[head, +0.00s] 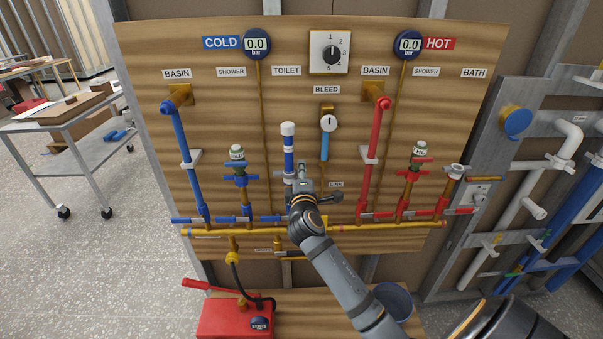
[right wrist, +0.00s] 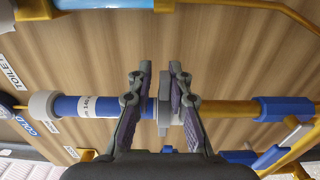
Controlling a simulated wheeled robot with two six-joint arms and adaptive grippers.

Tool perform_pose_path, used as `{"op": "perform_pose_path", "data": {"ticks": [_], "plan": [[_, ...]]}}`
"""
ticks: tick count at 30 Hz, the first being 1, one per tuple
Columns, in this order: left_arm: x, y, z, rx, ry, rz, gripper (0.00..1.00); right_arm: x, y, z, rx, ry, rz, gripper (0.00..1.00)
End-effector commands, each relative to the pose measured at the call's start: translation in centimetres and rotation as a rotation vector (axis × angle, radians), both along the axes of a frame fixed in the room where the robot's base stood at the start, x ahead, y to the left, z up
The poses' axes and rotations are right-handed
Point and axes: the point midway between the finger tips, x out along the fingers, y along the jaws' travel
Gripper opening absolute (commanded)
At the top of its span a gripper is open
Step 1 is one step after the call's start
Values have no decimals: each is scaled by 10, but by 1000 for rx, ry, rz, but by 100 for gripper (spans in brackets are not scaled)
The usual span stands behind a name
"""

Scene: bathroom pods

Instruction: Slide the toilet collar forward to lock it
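The toilet branch is an upright blue pipe (head: 288,158) with a white cap under the TOILET label. The pipe (right wrist: 95,106) runs sideways in the right wrist view. A light grey collar-like piece (right wrist: 164,113) sits on it where blue meets brass; I cannot tell if this is the toilet collar or a pipe clip. My right gripper (head: 303,172) is at the lower part of this pipe. In the right wrist view its fingers (right wrist: 160,88) are apart, one on each side of the grey piece, with visible gaps. My left gripper is not in view.
The bleed gauge (head: 329,123) and its light blue pipe stand close right of the gripper. The brass manifold (head: 375,227) crosses below. Blue cold branches stand left, red hot branches right. A red pump box (head: 235,315) sits on the shelf below.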

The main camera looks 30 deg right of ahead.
Motion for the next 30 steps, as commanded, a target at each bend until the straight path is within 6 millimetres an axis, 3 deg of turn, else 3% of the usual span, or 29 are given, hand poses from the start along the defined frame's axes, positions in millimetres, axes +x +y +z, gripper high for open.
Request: {"op": "perform_pose_path", "data": {"ticks": [3,14,25,30], "plan": [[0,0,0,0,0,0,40,0,0,1,-1,-1,0,33],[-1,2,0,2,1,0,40,-7,5,-2,2,3,2,33],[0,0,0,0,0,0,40,-81,49,-2,10,2,-2,33],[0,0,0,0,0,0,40,-97,60,-1,6,0,1,33]]}}
